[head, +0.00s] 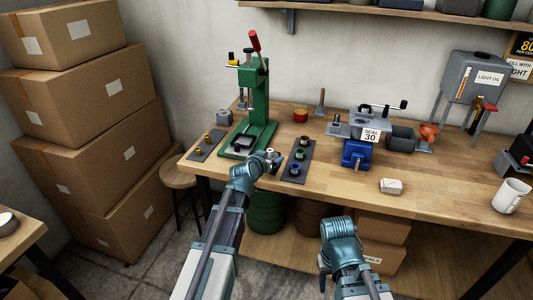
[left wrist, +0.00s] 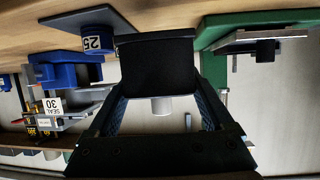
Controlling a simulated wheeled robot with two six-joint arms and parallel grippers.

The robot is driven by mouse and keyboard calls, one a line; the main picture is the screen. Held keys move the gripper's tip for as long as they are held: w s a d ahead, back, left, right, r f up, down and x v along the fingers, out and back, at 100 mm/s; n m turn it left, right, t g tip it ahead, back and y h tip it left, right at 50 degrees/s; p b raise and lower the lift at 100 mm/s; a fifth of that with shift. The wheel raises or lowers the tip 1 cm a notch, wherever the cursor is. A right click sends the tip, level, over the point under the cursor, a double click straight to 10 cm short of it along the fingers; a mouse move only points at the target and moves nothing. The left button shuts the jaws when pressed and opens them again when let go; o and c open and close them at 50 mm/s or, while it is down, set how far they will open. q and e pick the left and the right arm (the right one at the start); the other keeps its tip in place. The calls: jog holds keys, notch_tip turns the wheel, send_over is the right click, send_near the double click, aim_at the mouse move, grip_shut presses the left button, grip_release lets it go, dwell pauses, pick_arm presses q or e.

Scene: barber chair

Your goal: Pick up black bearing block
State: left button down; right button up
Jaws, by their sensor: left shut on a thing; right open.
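The black bearing block (left wrist: 155,65) sits between the two fingers of my left gripper (left wrist: 160,105) in the left wrist view, which looks upside down. The fingers close on its sides. In the head view my left gripper (head: 272,158) is over the front edge of the bench, between the green press and the dark strip of coloured parts. The block is mostly hidden by the gripper there. My right gripper (head: 324,270) is low in front of the bench, open and apart from everything; its fingertips are hard to make out.
The green press (head: 257,105) with a red-tipped lever stands behind my left gripper. A dark strip (head: 296,172) with coloured parts lies to its right, and one with brass parts (head: 200,153) to the left. A blue vise (head: 356,154) and white block (head: 391,186) are further right.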

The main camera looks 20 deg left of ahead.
pick_arm(q)
jog(key=s+d+r+p, duration=0.1)
jog(key=s+d, duration=0.6)
jog(key=s, duration=0.2)
jog(key=shift+s+d+r, duration=0.15)
jog(key=shift+s+d, duration=0.05)
jog(key=shift+s, duration=0.1)
